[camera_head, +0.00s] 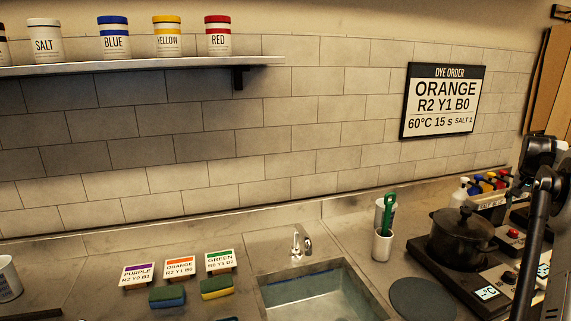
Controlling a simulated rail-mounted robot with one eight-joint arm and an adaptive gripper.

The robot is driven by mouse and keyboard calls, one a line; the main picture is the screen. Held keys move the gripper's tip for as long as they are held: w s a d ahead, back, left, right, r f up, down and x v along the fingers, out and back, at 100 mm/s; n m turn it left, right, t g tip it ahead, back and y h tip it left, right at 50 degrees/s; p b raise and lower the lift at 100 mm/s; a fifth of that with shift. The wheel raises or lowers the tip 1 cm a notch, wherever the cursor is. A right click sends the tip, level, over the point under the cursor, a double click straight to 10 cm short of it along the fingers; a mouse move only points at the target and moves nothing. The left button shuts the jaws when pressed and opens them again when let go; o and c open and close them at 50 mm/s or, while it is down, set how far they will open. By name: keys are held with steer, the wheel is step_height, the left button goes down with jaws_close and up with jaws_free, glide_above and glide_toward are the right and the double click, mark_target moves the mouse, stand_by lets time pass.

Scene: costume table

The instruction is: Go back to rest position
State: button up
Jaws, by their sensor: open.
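Dark links of my arm stand at the right edge of the head view, in front of the counter and part of the stove area. I cannot make out gripper fingers there. No held object shows. The black lidded pot (460,237) sits on the hot plate (490,291), close to the left of my arm in the picture.
A sink (322,292) with a tap (301,241) is set in the counter. White cups (382,246), a dark round mat (422,298), sponges (167,297) and recipe cards (180,267) lie around it. Jars stand on the wall shelf (150,65). A dye order sign (443,101) hangs behind.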

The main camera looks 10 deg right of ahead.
steer(key=w+a+r+n, duration=0.1)
steer(key=a+r, duration=0.2)
steer(key=a, duration=0.4)
steer(key=w+a+r+n+t, duration=0.1)
steer(key=a+r, duration=0.2)
steer(key=a, duration=0.3)
steer(key=w+a+r+n, duration=0.1)
steer(key=a+r, duration=0.2)
steer(key=a, duration=0.4)
steer(key=s+a+r+n+t+y, duration=0.1)
steer(key=s+a+r, duration=0.1)
steer(key=a, duration=0.9)
steer(key=s+a+r+n+t, duration=0.1)
steer(key=s+a+r+n, duration=0.15)
steer(key=a, duration=0.85)
steer(key=s+a+f+n+y, duration=0.1)
steer(key=s+a, duration=0.5)
steer(key=a, duration=0.2)
steer(key=s+a+f+n, duration=0.1)
steer(key=s+a+f, duration=0.1)
steer(key=s+a, duration=0.5)
steer(key=s+a+f+n+t+y, duration=0.1)
steer(key=s+a+f+n+y, duration=0.1)
steer(key=s+a+f, duration=0.7)
steer(key=s+a+n, duration=0.1)
steer(key=s+a, duration=0.2)
steer(key=a, duration=0.1)
steer(key=shift+s+f+t, duration=0.25)
steer(key=shift+s+t, duration=0.05)
steer(key=shift+t, duration=0.1)
